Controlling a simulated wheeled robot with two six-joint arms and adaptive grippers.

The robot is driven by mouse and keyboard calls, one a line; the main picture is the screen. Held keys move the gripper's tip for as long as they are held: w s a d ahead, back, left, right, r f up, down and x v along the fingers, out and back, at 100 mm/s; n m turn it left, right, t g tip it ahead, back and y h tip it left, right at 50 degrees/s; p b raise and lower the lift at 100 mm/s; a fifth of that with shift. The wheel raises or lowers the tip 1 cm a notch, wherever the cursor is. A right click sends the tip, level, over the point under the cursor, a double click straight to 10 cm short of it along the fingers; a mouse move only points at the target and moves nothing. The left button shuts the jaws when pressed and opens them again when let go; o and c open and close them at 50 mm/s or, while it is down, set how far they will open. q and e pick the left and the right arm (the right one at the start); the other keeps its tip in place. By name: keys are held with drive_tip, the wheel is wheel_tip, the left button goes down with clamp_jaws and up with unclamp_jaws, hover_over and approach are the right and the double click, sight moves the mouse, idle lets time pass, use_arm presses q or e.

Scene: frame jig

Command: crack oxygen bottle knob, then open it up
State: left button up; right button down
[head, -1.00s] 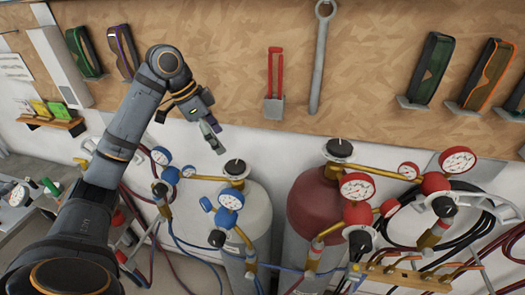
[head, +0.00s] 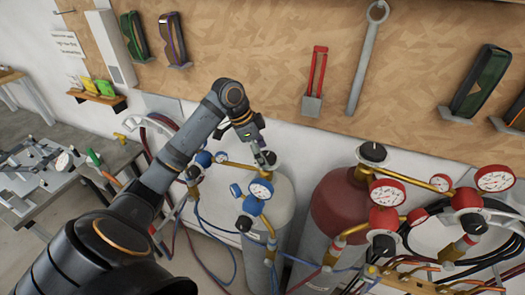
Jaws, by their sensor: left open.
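The oxygen bottle (head: 279,206) is the pale grey cylinder with blue gauges, standing against the wall near the middle of the head view. Its black knob (head: 272,158) sits on top of the valve and is partly covered by my gripper. My left gripper (head: 262,158) is open, right at the knob, with its fingers beside or over it; I cannot tell whether they touch. A blue-rimmed gauge (head: 261,189) is on the regulator in front of the bottle. My right gripper is not in view.
A dark red bottle (head: 338,205) with its own black knob (head: 373,153) and red gauges (head: 387,193) stands to the right. Hoses hang around both bottles. A workbench (head: 75,185) is at the left. Tools hang on the board above.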

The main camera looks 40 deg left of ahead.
use_arm(q)
drive_tip(key=shift+w+d, duration=0.1)
drive_tip(key=shift+c, duration=0.5)
drive_tip(key=shift+d, duration=0.1)
drive_tip(key=shift+c, duration=1.3)
drive_tip(key=c, duration=0.7)
drive_tip(key=shift+c, duration=0.4)
drive_tip(key=shift+r+n+p, duration=0.15)
drive_tip(key=shift+n+p, duration=0.35)
drive_tip(key=shift+p, duration=0.2)
drive_tip(key=shift+n+t+y+p, duration=0.3)
drive_tip(key=shift+n+y+p, duration=0.2)
drive_tip(key=shift+n+p, duration=0.55)
drive_tip(key=shift+d+n+p, duration=0.15)
drive_tip(key=shift+n+p, duration=0.6)
drive_tip(key=shift+p, duration=0.2)
drive_tip(key=shift+n+t+y+p, duration=0.3)
drive_tip(key=shift+n+y+p, duration=0.15)
drive_tip(key=shift+n, duration=0.15)
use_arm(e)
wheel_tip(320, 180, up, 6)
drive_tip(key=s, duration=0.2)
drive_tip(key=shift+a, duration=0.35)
